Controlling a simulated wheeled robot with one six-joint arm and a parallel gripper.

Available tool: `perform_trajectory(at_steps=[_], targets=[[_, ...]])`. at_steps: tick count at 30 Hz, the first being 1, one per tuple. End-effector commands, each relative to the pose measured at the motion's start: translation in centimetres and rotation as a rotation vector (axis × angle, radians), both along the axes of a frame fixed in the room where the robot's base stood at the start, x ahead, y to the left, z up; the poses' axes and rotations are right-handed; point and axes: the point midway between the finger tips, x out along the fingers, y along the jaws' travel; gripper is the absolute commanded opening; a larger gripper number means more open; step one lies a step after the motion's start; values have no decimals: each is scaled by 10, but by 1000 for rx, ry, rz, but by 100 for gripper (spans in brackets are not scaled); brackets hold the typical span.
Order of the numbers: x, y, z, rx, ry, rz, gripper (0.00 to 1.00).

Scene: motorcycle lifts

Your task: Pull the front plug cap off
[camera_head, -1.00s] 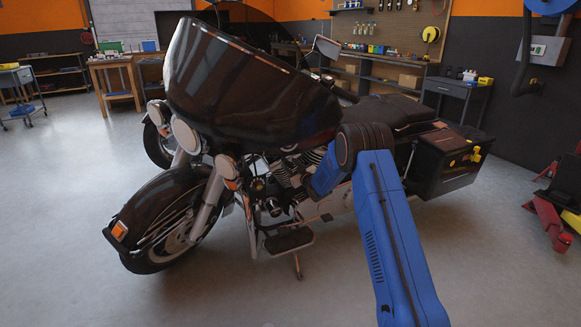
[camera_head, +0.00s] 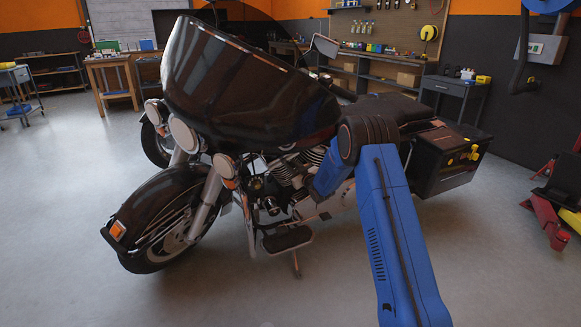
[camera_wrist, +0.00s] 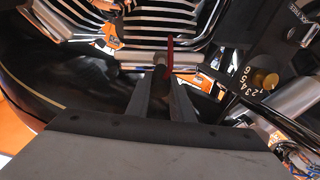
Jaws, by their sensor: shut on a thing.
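My gripper (camera_wrist: 161,84) shows in the wrist view, its two fingers closed around a small dark piece, which I take to be the front plug cap (camera_wrist: 159,74). A red lead (camera_wrist: 170,54) rises from between the fingertips in front of the engine fins (camera_wrist: 155,22). The fingers hide most of the cap, and I cannot tell whether it still touches the plug. In the head view the black motorcycle (camera_head: 250,95) stands upright; my blue arm reaches into its engine side, and the gripper and cap are hidden there.
A dark panel with numbers and a brass knob (camera_wrist: 264,79) lies close right of my gripper, with chrome pipes (camera_wrist: 297,98) below. Workbenches (camera_head: 116,78) stand behind, and a red stand (camera_head: 548,218) is at right. The floor before the motorcycle is clear.

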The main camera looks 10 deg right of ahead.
Motion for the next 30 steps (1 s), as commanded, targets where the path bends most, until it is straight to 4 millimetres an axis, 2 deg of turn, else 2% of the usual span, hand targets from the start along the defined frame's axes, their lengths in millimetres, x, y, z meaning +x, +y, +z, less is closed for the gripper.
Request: perform_trajectory(at_steps=[2,3,4,5,17,23,30], targets=[[-1,1,-1,-1,2,1,0],[-1,1,-1,-1,2,1,30],[-1,1,-1,-1,2,1,37],[-1,1,-1,0,1,2,40],[-7,-2,-1,0,1,1,40],[-35,-13,0,0,2,-1,40],[-81,-28,0,0,2,-1,40]])
